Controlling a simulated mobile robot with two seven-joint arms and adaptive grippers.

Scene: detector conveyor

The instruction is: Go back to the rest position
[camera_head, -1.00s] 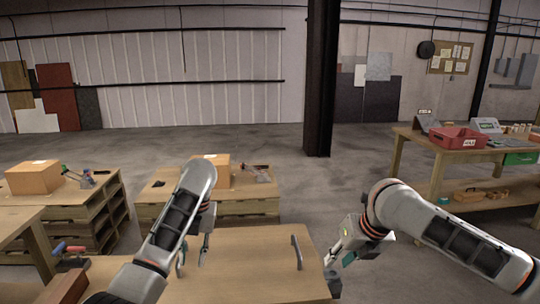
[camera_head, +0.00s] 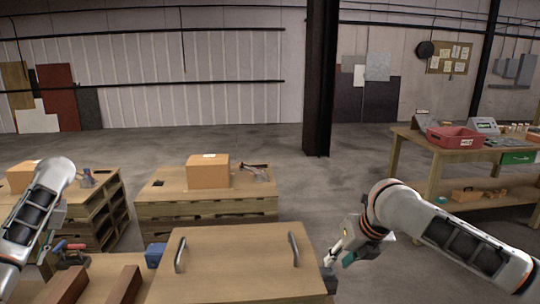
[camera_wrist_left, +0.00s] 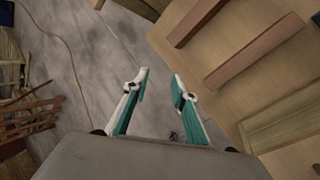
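My left gripper (camera_head: 38,250) hangs at the far left of the head view, partly hidden by my own arm. In the left wrist view its two teal and white fingers (camera_wrist_left: 160,76) are apart with nothing between them. They are above the grey floor, beside a wooden surface. My right gripper (camera_head: 340,257) is small in the head view, just right of the wooden box top. Its fingers look apart, and I see nothing held in it.
The wooden box top (camera_head: 235,268) with two metal handles stands front centre. Brown wooden bars (camera_head: 125,286) lie to its left. A cardboard box (camera_head: 207,174) sits on a pallet stack behind. A red bin (camera_head: 456,138) stands on the right workbench. Open floor lies between.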

